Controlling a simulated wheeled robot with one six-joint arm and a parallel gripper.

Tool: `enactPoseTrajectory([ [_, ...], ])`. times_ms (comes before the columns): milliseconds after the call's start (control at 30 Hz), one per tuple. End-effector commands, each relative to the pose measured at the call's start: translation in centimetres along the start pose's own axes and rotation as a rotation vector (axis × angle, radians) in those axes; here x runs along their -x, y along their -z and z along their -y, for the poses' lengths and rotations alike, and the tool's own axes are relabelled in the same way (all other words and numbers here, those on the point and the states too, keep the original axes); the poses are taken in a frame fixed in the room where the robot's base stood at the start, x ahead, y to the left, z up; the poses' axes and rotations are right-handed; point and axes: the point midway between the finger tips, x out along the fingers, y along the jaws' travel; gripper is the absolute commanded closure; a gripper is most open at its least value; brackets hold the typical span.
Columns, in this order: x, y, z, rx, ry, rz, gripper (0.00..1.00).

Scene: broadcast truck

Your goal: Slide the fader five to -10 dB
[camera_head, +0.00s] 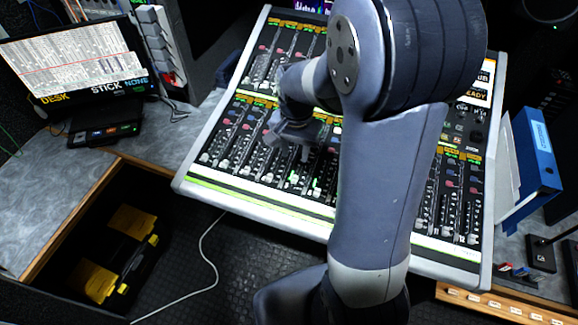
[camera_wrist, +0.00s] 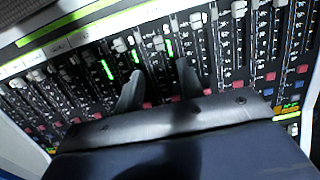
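The mixing console (camera_head: 230,190) stands in front of me with rows of faders, coloured buttons and green lit meters. My gripper (camera_head: 303,148) is over its lower fader rows. In the wrist view my gripper (camera_wrist: 160,70) has its two fingers apart, with a gap between them, low over the fader strips. A pale fader cap (camera_wrist: 158,43) lies just beyond the fingertips, near the gap; another cap (camera_wrist: 120,45) is to its left. I cannot tell whether a finger touches any cap. The channel numbers and dB marks are too small to read, so I cannot tell which cap is fader five.
More fader caps (camera_wrist: 195,20) sit close on the right in the wrist view. A blue binder (camera_head: 535,160) stands right of the console. A laptop-like screen (camera_head: 75,65) is at left. My arm hides the console's middle.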

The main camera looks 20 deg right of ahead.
Motion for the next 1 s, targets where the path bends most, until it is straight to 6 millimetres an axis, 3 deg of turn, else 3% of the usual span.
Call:
enactPoseTrajectory([
  [600,-9.2,-0.1,-0.1,0.001,-0.002,0.004,0.64],
  [1000,-10.5,-0.1,-0.1,0.002,-0.001,0.001,0.64],
])
